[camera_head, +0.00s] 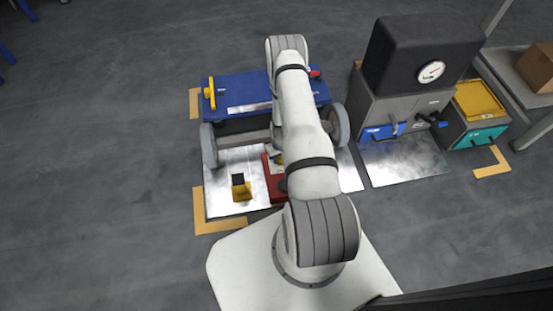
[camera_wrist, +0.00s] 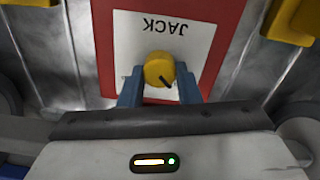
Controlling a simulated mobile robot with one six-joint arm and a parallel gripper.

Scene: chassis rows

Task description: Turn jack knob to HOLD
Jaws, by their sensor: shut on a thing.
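The jack is a red block (camera_head: 272,188) on the metal floor plate, partly hidden behind my arm in the head view. In the wrist view its red panel (camera_wrist: 105,45) carries a white plate (camera_wrist: 195,42) marked JACK, which reads upside down. The round yellow jack knob (camera_wrist: 157,66) stands out from that plate, with a dark pointer line toward the lower right. My gripper (camera_wrist: 160,80) has its blue fingers closed on both sides of the knob. No HOLD mark can be read; the fingers and gripper body cover the plate's lower part.
A blue wheeled chassis (camera_head: 240,92) stands behind the jack. A yellow block with a dark top (camera_head: 241,193) is left of the jack. Grey cabinets (camera_head: 405,107) with a gauge box (camera_head: 420,50) stand at right. Open floor (camera_head: 90,150) lies at left.

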